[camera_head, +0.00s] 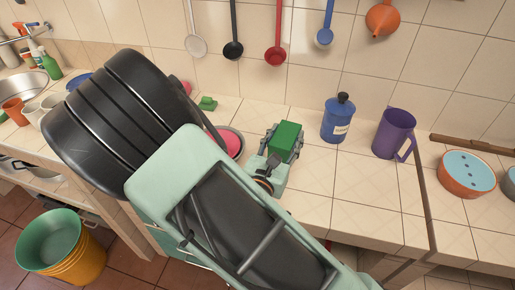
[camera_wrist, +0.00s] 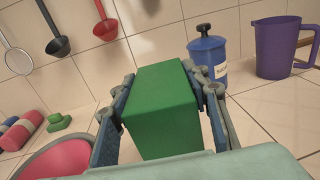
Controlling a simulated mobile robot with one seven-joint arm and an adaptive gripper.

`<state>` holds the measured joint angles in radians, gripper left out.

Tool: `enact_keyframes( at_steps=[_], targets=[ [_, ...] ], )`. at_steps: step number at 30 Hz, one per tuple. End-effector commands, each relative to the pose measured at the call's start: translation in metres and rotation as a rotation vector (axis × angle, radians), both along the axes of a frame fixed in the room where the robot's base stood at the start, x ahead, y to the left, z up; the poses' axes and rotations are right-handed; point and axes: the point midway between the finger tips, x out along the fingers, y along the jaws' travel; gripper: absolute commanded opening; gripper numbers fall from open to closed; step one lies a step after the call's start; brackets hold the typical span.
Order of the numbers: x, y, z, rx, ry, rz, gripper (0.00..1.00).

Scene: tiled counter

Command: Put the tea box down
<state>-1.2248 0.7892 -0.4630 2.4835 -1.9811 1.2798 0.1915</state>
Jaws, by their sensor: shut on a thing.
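The tea box is a green block (camera_head: 287,138) at the middle of the tiled counter in the head view. In the wrist view the green tea box (camera_wrist: 162,112) stands upright between the two fingers. My gripper (camera_head: 279,152) is shut on it, with one finger on each side; the gripper also shows in the wrist view (camera_wrist: 160,100). The bottom of the box is hidden by my gripper, so I cannot tell whether it touches the counter.
A blue canister (camera_head: 338,119) and a purple jug (camera_head: 394,134) stand right of the box. A pink-red dish (camera_head: 231,143) lies to the left, with a small green object (camera_head: 208,103) behind it. Ladles hang on the wall behind. Bare tiles (camera_head: 325,185) lie to the front right.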

Motion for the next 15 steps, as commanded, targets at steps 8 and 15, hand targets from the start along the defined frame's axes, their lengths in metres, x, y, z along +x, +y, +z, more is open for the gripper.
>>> enact_keyframes(
  at_steps=[8, 15],
  targets=[
    [-0.013, 0.052, 0.020, 0.001, -0.015, 0.102, 0.16],
    [-0.006, 0.056, 0.021, -0.006, -0.020, 0.121, 0.16]
  ],
)
